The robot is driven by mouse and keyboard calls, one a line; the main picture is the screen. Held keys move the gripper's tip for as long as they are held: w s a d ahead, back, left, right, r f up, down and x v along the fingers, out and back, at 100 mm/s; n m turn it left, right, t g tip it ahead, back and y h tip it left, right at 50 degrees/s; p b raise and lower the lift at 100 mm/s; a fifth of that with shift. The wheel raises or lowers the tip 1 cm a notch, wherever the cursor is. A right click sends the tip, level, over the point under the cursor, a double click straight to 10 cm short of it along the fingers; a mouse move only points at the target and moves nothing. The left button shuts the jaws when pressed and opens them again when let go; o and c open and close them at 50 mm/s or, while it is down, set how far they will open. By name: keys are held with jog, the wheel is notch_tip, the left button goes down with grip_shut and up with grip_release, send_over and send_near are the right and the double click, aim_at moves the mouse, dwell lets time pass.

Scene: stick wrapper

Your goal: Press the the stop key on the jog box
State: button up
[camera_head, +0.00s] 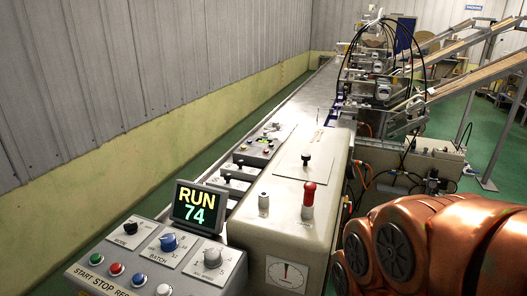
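A grey control panel (150,262) stands at the lower left, cut off by the bottom edge. Its front strip carries a green button (96,259), a red button (116,269), a blue button (138,279) and a white button (163,290). The lettering below reads START, STOP and a cut-off word; the red button is by STOP. I see no legible "jog" label, so I cannot tell whether this panel is the jog box. My orange arm (440,245) fills the lower right, apart from the panel. My gripper is out of view.
A screen (201,206) on the panel reads RUN 74. Knobs marked MODE and BATCH sit below it. A long machine housing (285,225) with a red-topped lever (308,200) stands between panel and arm. Green floor is open at right.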

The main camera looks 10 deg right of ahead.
jog(key=shift+a, duration=0.1)
jog(key=shift+c, duration=0.7)
jog(key=shift+d, duration=0.35)
grip_shut()
